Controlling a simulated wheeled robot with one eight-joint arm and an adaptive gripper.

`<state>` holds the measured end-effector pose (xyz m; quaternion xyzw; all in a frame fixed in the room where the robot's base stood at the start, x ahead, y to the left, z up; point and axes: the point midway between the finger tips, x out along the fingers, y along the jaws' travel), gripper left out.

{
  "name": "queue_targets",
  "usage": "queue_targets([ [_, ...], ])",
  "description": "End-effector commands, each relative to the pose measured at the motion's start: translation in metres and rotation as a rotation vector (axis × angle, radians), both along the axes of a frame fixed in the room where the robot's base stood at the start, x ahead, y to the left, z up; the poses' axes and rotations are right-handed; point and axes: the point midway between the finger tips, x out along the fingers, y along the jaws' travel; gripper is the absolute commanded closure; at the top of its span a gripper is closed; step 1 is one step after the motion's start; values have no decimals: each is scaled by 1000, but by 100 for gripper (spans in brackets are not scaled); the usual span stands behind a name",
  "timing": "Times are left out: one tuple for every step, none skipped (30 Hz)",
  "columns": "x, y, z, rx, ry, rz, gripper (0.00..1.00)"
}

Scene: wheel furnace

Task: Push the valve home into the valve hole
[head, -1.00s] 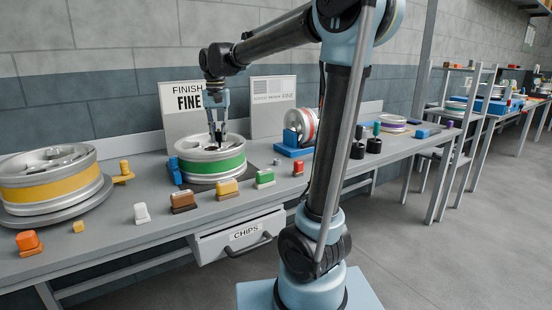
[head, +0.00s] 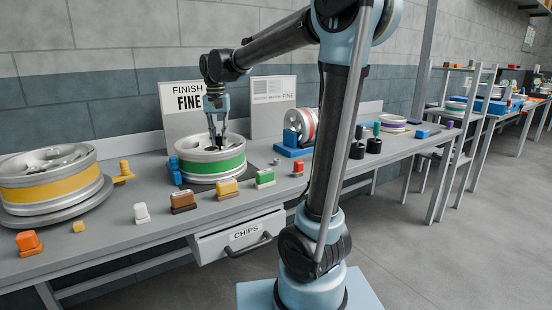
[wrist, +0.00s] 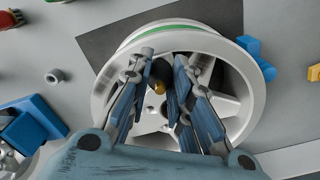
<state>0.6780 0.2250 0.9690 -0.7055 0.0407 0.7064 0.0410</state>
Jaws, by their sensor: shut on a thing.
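The wheel with the green band (head: 212,166) lies flat on the bench, below my gripper (head: 217,143). In the wrist view the wheel's silver rim (wrist: 105,83) surrounds my gripper (wrist: 163,80). My fingers are shut on the valve (wrist: 160,87), a small dark piece with a brass-coloured end, over the inside of the wheel near its rim. The valve hole is hidden behind the fingers and valve, so I cannot tell how deep the valve sits. In the head view the valve is too small to make out.
A yellow-banded wheel (head: 50,193) stands on the left. Several coloured blocks line the bench's front edge, including a yellow one (head: 227,188) and a green one (head: 265,178). A blue clamp (head: 174,170) touches or nearly touches the wheel's left side. Sign boards (head: 184,110) stand behind.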

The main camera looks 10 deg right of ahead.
Motion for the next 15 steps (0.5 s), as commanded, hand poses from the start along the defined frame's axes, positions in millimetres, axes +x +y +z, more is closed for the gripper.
queue_targets([
  [0, 0, 0, 0, 0, 0, 100],
  [0, 0, 0, 0, 0, 0, 100],
  [0, 0, 0, 0, 0, 0, 100],
  [0, 0, 0, 0, 0, 0, 100],
  [0, 0, 0, 0, 0, 0, 100],
  [0, 0, -1, 0, 0, 0, 100],
  [0, 0, -1, 0, 0, 0, 100],
  [0, 0, -1, 0, 0, 0, 100],
  [0, 0, -1, 0, 0, 0, 100],
  [0, 0, -2, 0, 0, 0, 100],
  [0, 0, -2, 0, 0, 0, 100],
  [0, 0, -3, 0, 0, 0, 100],
  [0, 0, -3, 0, 0, 0, 100],
  [0, 0, -4, 0, 0, 0, 100],
  [0, 0, -4, 0, 0, 0, 100],
])
